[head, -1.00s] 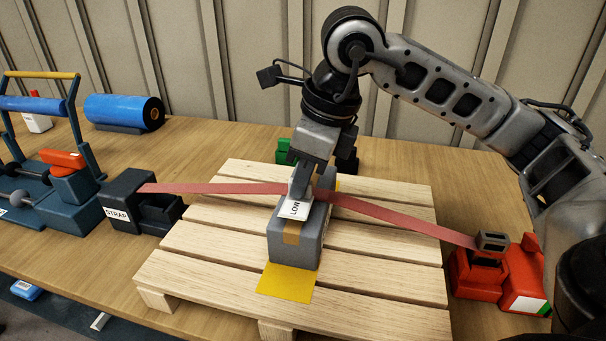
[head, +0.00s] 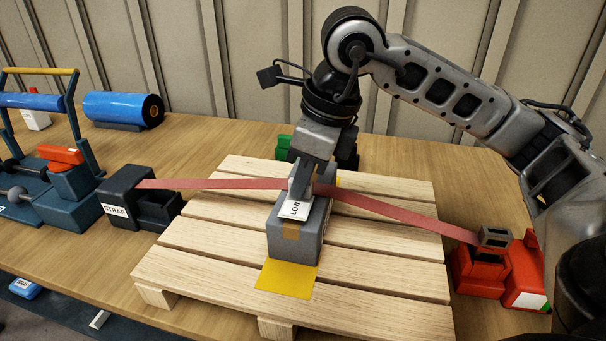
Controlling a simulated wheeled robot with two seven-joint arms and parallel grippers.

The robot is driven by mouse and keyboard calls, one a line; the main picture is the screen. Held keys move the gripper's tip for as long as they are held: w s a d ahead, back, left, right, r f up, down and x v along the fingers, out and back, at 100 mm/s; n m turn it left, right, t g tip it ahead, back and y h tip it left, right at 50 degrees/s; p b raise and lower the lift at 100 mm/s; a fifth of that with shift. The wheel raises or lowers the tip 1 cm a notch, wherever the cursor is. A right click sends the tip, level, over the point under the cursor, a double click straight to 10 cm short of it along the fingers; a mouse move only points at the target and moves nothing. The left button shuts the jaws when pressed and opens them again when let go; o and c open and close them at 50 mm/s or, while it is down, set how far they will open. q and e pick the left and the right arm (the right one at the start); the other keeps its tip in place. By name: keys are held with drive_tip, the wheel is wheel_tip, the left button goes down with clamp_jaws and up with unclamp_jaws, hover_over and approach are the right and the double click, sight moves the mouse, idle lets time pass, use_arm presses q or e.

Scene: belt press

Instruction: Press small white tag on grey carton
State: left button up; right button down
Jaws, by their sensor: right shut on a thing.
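The grey carton (head: 304,243) stands on the wooden pallet with a tan tape strip down its near face. The fingers hide part of the tag and the carton top. I cannot tell whether the tag lies flat against the carton. My left gripper is not in view.
A red strap (head: 385,209) crosses the carton, from the dark STRAP box (head: 122,197) to the red buckle unit (head: 478,270). The slatted pallet (head: 190,263) has a yellow patch (head: 286,279) before the carton. A blue roll (head: 123,109) lies back left.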

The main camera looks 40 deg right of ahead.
drive_tip(key=shift+f+b, duration=0.35)
drive_tip(key=shift+f, duration=0.05)
drive_tip(key=shift+s+f+b, duration=0.1)
drive_tip(key=shift+f+b, duration=0.2)
drive_tip(key=shift+f, duration=0.05)
idle(1.6)
idle(0.4)
drive_tip(key=c, duration=1.4)
unclamp_jaws()
drive_tip(key=shift+r, duration=0.1)
drive_tip(key=shift+c, duration=0.2)
drive_tip(key=shift+r, duration=0.1)
